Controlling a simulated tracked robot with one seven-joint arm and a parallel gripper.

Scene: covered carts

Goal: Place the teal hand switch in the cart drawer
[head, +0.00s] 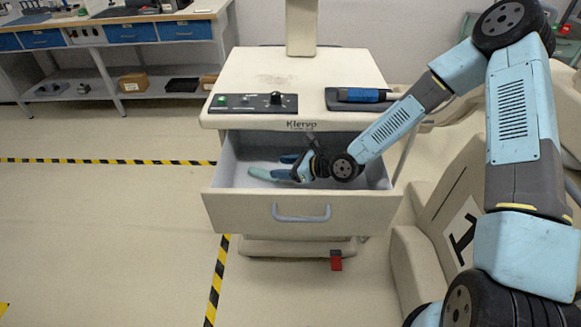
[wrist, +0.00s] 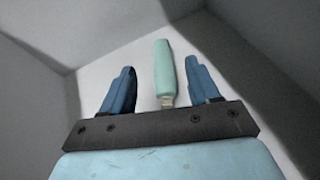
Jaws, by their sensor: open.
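The teal hand switch (wrist: 163,68) lies on the drawer floor in the wrist view, between my two open fingers with a gap on each side. In the head view its teal body (head: 264,174) shows inside the open drawer, left of my gripper. My gripper (head: 289,167) is open and reaches down into the drawer; the wrist view shows its blue fingers apart (wrist: 161,90). The cart drawer (head: 240,212) is pulled out from the cream cart (head: 300,75), with a grey handle on its front. The far end of the switch's body near my gripper is partly hidden in the head view.
A control panel with a knob (head: 253,102) and a dark tray with a blue-handled tool (head: 358,96) are on the cart top. A padded cream chair (head: 430,240) stands close on the right. A workbench (head: 120,30) is at the back left. Floor to the left is clear.

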